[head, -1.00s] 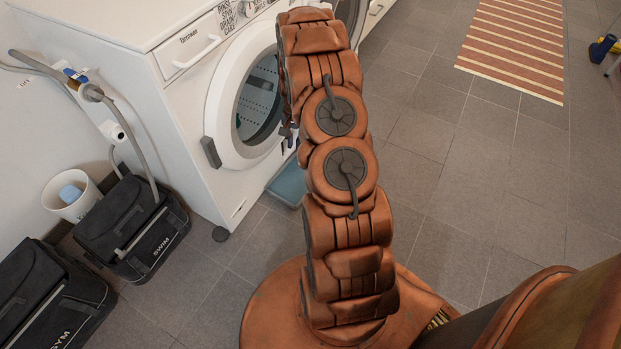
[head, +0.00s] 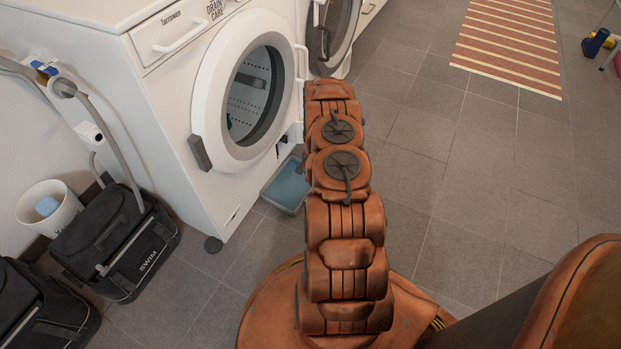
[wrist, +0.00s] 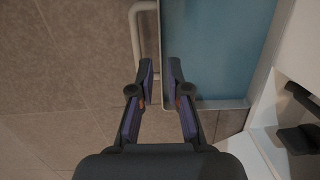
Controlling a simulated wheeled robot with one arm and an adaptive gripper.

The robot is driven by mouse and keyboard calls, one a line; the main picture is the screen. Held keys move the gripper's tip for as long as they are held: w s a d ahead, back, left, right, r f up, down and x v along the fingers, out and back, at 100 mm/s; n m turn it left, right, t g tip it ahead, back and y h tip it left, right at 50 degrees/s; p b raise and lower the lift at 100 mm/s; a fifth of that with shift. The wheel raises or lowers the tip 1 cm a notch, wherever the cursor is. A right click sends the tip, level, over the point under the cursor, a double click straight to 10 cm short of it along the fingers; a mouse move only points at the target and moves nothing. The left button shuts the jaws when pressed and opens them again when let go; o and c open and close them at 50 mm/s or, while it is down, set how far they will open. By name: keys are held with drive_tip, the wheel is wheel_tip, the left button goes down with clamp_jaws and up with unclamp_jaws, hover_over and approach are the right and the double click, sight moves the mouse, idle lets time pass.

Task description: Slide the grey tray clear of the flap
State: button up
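The grey tray (head: 268,198) lies on the floor against the front of the washing machine, with a blue inside. It also shows in the wrist view (wrist: 205,104), with a pale loop handle (wrist: 136,40) on its left side. My gripper (wrist: 160,68) is open above the tray's left rim, one finger on the handle side and one over the blue inside. I cannot tell whether it touches. A white panel (wrist: 268,150), which looks like the flap, lies beside the tray's lower right corner. In the head view my arm hides the gripper.
The washing machine (head: 170,110) stands to the left with its round door (head: 210,85) closed. Another machine's dark door (head: 328,35) stands open behind. Black bags (head: 120,240) are at left. The tiled floor (head: 440,170) at right is clear, with a striped rug (head: 505,45) beyond.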

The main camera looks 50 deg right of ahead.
drive_tip(key=shift+s+a+f+b, duration=0.15)
drive_tip(key=shift+f+b, duration=0.25)
drive_tip(key=shift+f, duration=0.9)
drive_tip(key=shift+w+a+f+b, duration=0.15)
drive_tip(key=shift+f+b, duration=0.3)
drive_tip(key=shift+f, duration=0.8)
drive_tip(key=shift+s+a+f+b, duration=0.1)
drive_tip(key=shift+a+f+b, duration=0.25)
drive_tip(key=shift+f, duration=0.95)
drive_tip(key=shift+d, duration=0.1)
clamp_jaws()
